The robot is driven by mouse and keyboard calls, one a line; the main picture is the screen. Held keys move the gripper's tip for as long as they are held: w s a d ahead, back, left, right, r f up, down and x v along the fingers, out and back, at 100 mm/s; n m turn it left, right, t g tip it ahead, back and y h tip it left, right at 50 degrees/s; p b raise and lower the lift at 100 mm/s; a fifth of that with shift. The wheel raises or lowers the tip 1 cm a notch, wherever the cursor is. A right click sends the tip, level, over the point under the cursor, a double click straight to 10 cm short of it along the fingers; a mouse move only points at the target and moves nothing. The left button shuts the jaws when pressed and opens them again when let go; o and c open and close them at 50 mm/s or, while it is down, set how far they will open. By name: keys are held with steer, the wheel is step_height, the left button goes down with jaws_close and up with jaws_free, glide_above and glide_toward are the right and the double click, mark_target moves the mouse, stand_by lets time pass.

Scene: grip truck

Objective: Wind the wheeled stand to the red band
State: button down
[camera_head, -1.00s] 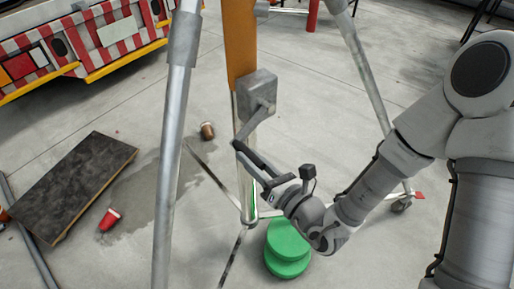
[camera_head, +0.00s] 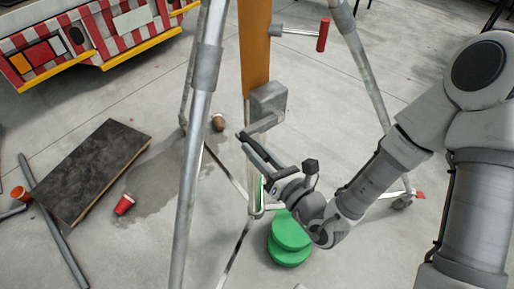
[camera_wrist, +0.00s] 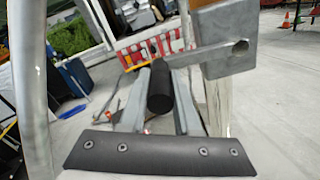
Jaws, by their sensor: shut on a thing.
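The wheeled stand has grey tripod legs (camera_head: 203,95) and an orange column (camera_head: 255,45). A grey gearbox (camera_head: 268,98) sits low on the column, and its crank arm (camera_head: 264,124) points down and left. In the wrist view the crank's black handle (camera_wrist: 159,80) lies between the fingers of my gripper (camera_wrist: 160,105), with the crank arm (camera_wrist: 195,54) running right to the gearbox (camera_wrist: 226,40). In the head view my gripper (camera_head: 246,142) is at the crank's outer end, shut on the handle. I cannot make out a red band on the column.
A red side handle (camera_head: 322,35) sticks out right of the column. Green round discs (camera_head: 289,240) lie beneath my gripper. A dark board (camera_head: 92,168), a red cup (camera_head: 124,204) and a brown cup (camera_head: 218,122) are on the floor at left. A striped truck (camera_head: 90,30) stands behind.

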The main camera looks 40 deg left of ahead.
steer(key=r+p, duration=0.3)
steer(key=r, duration=0.1)
steer(key=shift+w+r, duration=0.2)
steer(key=w+d+r+p, duration=0.1)
steer(key=w+r+p, duration=0.3)
steer(key=p, duration=0.2)
steer(key=shift+w+d+r, duration=0.3)
steer(key=shift+w+d, duration=0.05)
steer(key=shift+w, duration=0.05)
steer(key=shift+c, duration=2)
jaws_free()
steer(key=p+v, duration=0.5)
steer(key=v, duration=0.5)
